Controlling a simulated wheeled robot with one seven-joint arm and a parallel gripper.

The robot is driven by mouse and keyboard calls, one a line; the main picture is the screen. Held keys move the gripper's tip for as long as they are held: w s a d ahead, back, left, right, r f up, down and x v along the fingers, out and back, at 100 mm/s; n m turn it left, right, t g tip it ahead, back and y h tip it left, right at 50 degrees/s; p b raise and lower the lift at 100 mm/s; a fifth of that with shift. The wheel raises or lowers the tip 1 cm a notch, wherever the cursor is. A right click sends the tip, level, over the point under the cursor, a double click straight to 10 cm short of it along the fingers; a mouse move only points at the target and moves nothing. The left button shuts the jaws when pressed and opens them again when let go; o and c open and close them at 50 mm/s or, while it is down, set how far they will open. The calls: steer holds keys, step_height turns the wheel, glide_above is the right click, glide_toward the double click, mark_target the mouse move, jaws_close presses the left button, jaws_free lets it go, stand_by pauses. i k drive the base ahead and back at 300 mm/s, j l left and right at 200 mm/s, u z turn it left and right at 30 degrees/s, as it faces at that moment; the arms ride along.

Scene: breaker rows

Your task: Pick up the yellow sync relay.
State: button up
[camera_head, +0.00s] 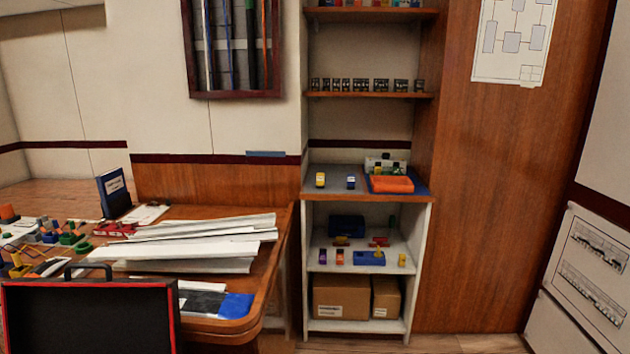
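A small upright yellow block (320,180) with a pale label stands on the grey counter-height shelf (340,190) of the shelf unit, at its left side. It looks like a relay, but the label is too small to read. A smaller yellow piece (402,260) stands on the shelf below, at the right. Another yellow piece (341,240) lies near the middle of that lower shelf. I cannot tell from any marking which one is the sync relay. My gripper is not in view.
A blue and white block (351,182) stands right of the upper yellow block. Farther right are an orange tray (391,184) and a white device (385,163). A wooden desk (270,270) with papers and a black case (85,315) fills the left. Floor shows at lower right.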

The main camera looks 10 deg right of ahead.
mark_target(320, 176)
steer(key=i+l+u, duration=0.2)
steer(key=i+l, duration=0.3)
steer(key=i, duration=0.25)
steer(key=i+l+u, duration=0.2)
steer(key=i+l, duration=0.4)
steer(key=i+l+u, duration=0.25)
steer(key=i+l, duration=0.5)
steer(key=i+l+u, duration=0.2)
steer(key=i+l, duration=0.4)
steer(key=l, duration=0.2)
